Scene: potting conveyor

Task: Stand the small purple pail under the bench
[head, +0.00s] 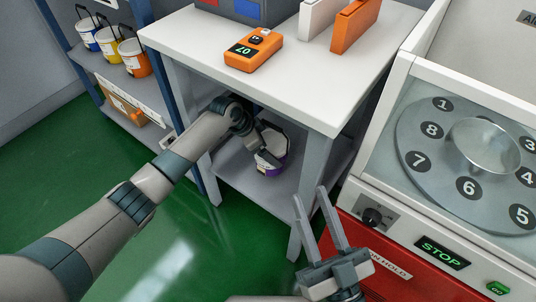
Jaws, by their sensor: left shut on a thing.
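The small purple pail (271,169), with a white upper part, is under the white-topped bench (310,90), over its grey lower shelf (231,176). My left arm reaches in under the bench top from the left, and my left gripper (268,148) is shut on the pail. The pail looks about upright. I cannot tell whether its base touches the shelf. The gripper hides part of the pail. My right gripper (316,196) is open and empty, in front of the bench's right front leg.
An orange device (254,50) and orange and white upright pieces (355,24) stand on the bench top. A blue-framed rack at left holds several pails (134,58). A machine with a numbered dial (470,150) and STOP display stands at right. Green floor is clear at left.

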